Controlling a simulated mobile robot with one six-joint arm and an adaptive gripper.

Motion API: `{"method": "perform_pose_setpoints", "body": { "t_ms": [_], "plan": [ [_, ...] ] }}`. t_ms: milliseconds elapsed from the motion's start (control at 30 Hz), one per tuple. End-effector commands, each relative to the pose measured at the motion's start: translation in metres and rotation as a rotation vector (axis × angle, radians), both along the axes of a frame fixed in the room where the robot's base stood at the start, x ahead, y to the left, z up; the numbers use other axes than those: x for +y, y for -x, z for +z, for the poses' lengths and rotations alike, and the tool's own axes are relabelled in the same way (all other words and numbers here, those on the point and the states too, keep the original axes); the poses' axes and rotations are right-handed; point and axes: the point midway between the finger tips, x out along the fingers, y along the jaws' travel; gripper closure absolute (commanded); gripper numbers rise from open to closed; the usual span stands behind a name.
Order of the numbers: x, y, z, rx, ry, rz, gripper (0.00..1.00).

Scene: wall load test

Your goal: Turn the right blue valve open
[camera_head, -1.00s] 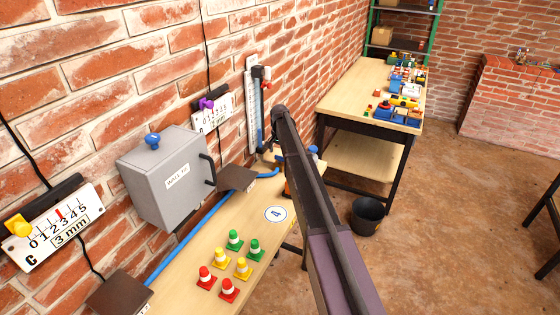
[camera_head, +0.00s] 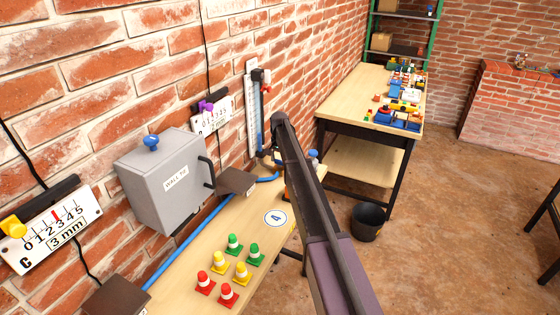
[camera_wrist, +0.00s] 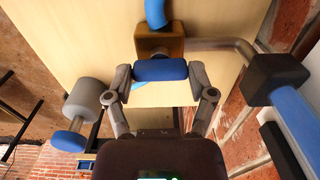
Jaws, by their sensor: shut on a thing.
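In the wrist view, a blue valve handle (camera_wrist: 160,70) sits crosswise on a brass-coloured valve body (camera_wrist: 158,44). My gripper (camera_wrist: 161,78) has one finger at each end of this handle and is shut on it. A blue hose (camera_wrist: 155,12) enters the body from above, and a metal pipe (camera_wrist: 222,47) leads right to a dark fitting. A second blue handle (camera_wrist: 68,141), on a grey cylinder (camera_wrist: 86,98), stands apart at the lower left. In the head view, my arm hides the gripper and most of the valve. A blue-topped part (camera_head: 313,154) shows right of the arm.
A clear tube with blue liquid (camera_head: 260,128) stands against the brick wall. The narrow bench (camera_head: 195,255) carries several red, yellow and green cones (camera_head: 242,270). A grey wall box (camera_head: 165,185) is at left. A black bucket (camera_head: 367,221) stands on the floor.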

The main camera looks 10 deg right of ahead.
Motion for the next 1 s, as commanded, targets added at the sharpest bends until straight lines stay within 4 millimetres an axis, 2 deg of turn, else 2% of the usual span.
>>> {"method": "perform_pose_setpoints", "body": {
  "t_ms": [467, 767, 1000],
  "plan": [
    [-0.0010, 0.0015, -0.0003, 0.004, 0.004, 0.068, 0.76],
    [-0.0010, 0.0017, -0.0004, 0.004, 0.004, 0.259, 0.76],
    [-0.0009, 0.0019, -0.0004, 0.004, 0.004, 0.479, 0.76]
  ]
}}
